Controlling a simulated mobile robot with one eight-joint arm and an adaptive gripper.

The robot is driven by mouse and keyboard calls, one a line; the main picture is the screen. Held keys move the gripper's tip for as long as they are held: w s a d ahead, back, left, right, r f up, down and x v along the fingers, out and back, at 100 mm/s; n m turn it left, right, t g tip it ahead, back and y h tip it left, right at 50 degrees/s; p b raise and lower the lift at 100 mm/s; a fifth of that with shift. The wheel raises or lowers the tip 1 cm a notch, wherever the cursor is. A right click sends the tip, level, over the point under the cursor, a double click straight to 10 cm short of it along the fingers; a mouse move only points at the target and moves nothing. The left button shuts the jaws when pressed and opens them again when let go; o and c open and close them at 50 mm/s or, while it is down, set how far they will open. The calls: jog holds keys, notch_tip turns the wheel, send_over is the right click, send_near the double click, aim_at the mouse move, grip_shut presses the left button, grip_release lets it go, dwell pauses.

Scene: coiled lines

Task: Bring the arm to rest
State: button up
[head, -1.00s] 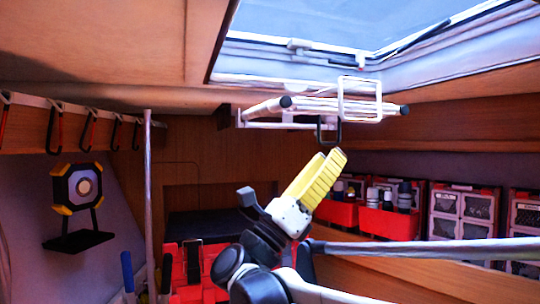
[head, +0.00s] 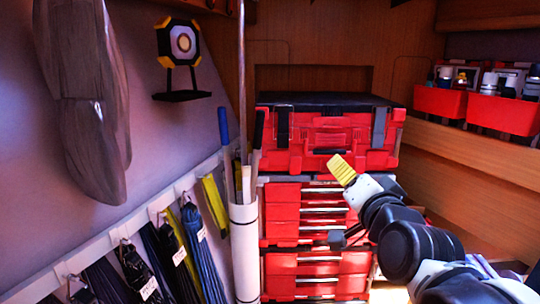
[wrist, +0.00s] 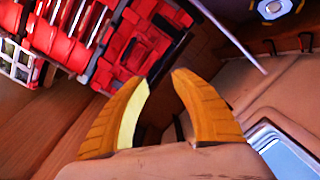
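My gripper (head: 337,163) has yellow ribbed fingers and points up and to the left in the head view, in front of the red toolbox stack. In the wrist view my gripper (wrist: 165,78) shows two curved fingers with a gap between their tips. Nothing is held in the gap. The gripper is open and empty. My arm is bent at the lower right of the head view, and its lower part runs out of the picture.
A red case (head: 335,145) sits on red drawers (head: 305,225). A white tube (head: 244,250) holding rods stands left of them. Coiled lines (head: 203,255) hang from a rail at lower left. A work lamp (head: 182,42) is on the wall. Red bins (head: 505,112) stand on a shelf at right.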

jog(key=s+d+f+n+g+b, duration=0.1)
jog(key=s+f+n+g+b, duration=0.1)
jog(key=s+f, duration=0.4)
jog(key=s+d+f+n+g+b, duration=0.1)
jog(key=s+f+g, duration=0.4)
jog(key=f, duration=1.1)
jog(key=s+d+f+n+g+h+b, duration=0.1)
jog(key=s+f+n+g+b, duration=0.2)
jog(key=s+f, duration=0.4)
notch_tip(320, 180, down, 4)
jog(key=shift+s+d+f+n+g+b, duration=0.1)
jog(key=shift+s+d+n+g+b, duration=0.2)
jog(key=shift+n+b, duration=0.45)
